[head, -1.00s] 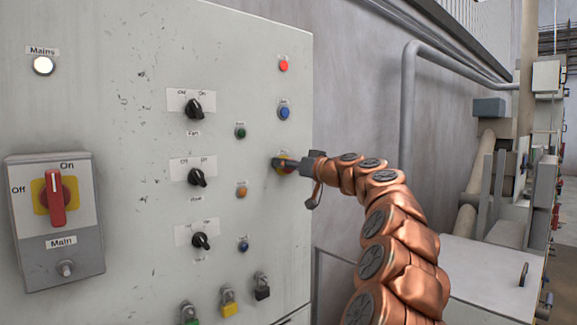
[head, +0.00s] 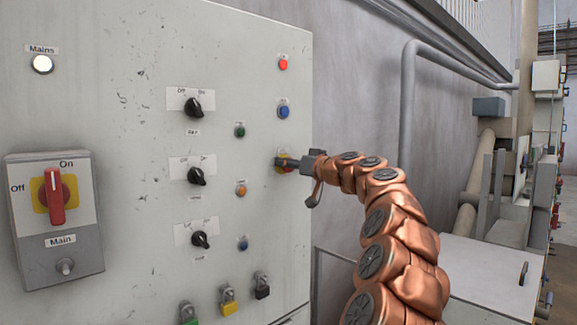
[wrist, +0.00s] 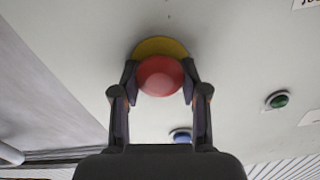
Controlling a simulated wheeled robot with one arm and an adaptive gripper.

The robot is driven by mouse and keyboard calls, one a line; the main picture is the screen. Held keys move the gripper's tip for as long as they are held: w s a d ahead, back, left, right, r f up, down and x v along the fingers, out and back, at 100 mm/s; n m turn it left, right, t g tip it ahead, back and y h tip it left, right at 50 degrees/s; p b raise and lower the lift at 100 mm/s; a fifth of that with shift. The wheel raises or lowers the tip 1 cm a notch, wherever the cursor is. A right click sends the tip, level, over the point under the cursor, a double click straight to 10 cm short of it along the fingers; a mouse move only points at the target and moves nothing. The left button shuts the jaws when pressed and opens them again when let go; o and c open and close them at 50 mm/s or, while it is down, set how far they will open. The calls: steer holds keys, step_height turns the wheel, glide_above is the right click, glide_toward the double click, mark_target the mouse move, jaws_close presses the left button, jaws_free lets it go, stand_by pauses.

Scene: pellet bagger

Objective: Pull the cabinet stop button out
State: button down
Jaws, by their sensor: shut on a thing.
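The cabinet stop button is a red mushroom head on a yellow round plate. In the wrist view the red head (wrist: 160,76) sits between my two fingers, with the yellow plate (wrist: 160,47) behind it against the cabinet face. My gripper (wrist: 160,88) is shut on the red head, one finger on each side. In the head view my gripper (head: 292,163) reaches the cabinet's right part from the right and covers most of the stop button (head: 283,169). The grey cabinet (head: 130,120) fills the left of that view.
A red lamp (head: 283,64) and a blue button (head: 284,112) are above the stop button. Black selector switches (head: 194,107), small buttons and padlocks (head: 228,302) are to its left and below. A red main switch (head: 56,197) is at far left. A pipe (head: 408,110) runs along the wall.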

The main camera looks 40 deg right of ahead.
steer(key=shift+s+f+b, duration=0.15)
steer(key=shift+s+b, duration=0.3)
steer(key=shift+b, duration=0.3)
steer(key=c, duration=0.6)
jaws_free()
steer(key=shift+s, duration=0.1)
steer(key=shift+o, duration=0.2)
steer(key=s, duration=1.2)
steer(key=shift+a, duration=0.15)
